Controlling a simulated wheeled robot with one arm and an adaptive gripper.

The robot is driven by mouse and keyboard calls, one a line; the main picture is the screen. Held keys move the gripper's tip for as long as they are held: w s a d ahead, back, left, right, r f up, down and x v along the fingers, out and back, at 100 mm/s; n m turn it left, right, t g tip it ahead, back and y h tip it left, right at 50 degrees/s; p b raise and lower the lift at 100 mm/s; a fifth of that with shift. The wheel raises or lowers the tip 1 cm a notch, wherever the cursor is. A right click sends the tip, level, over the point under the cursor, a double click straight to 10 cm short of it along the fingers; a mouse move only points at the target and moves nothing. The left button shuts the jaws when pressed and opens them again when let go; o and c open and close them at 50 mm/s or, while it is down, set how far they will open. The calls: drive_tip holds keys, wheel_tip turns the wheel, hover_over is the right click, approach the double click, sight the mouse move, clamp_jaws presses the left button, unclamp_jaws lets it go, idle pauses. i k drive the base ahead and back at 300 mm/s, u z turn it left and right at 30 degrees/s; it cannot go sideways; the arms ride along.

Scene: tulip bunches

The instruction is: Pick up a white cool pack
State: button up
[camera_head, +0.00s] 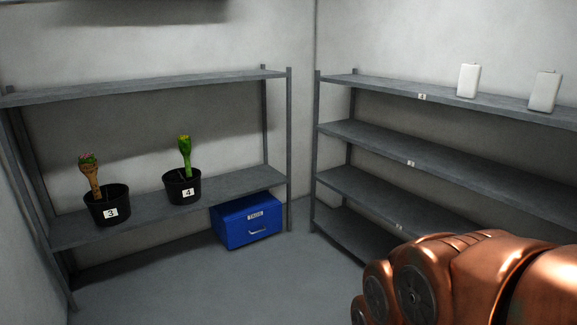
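Two white cool packs stand upright on the top shelf of the right rack. One white cool pack (469,80) is to the left, and the other white cool pack (544,91) is nearer the right edge of the picture. There is a gap between them. My copper-coloured arm fills the lower right corner, below and in front of the right rack. The end of my arm with the gripper does not show, so I cannot see its fingers or whether it holds anything.
The right rack (370,137) has several grey shelves; the lower ones look empty. A left rack (235,181) holds black pots numbered 3 (107,206) and 4 (182,187) with plants. A blue box (247,222) stands on the floor below. The middle floor (230,285) is clear.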

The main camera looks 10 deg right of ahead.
sight(546, 88)
drive_tip(key=i, duration=2.65)
drive_tip(key=z, duration=1.6)
drive_tip(key=i, duration=0.7)
drive_tip(key=z, duration=0.25)
